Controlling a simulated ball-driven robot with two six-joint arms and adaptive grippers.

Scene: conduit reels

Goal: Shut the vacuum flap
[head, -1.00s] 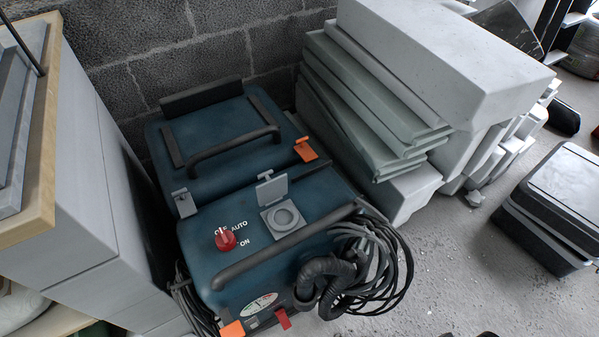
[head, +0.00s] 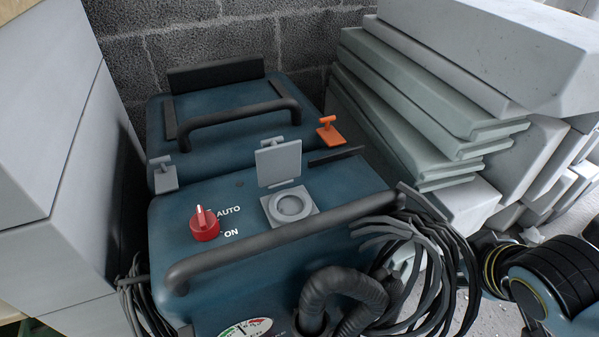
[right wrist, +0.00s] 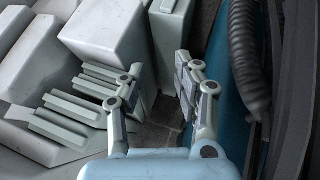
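The blue vacuum (head: 240,240) stands in the middle of the head view. Its small grey flap (head: 279,163) stands upright, open, behind the round socket (head: 290,206) on the top. In the right wrist view my right gripper (right wrist: 158,82) is open, with its two fingers apart and nothing between them. The vacuum's blue side (right wrist: 255,70) and black ribbed hose (right wrist: 246,50) are right of the fingers there. In the head view only part of my right arm shows at the lower right. The left gripper is in no frame.
A red knob (head: 204,223) and a black handle bar (head: 280,238) flank the socket. The hose (head: 342,292) and looped cables (head: 440,255) are at the front right. Grey slabs (head: 420,110) are stacked right of the vacuum. A grey cabinet (head: 50,150) stands at the left.

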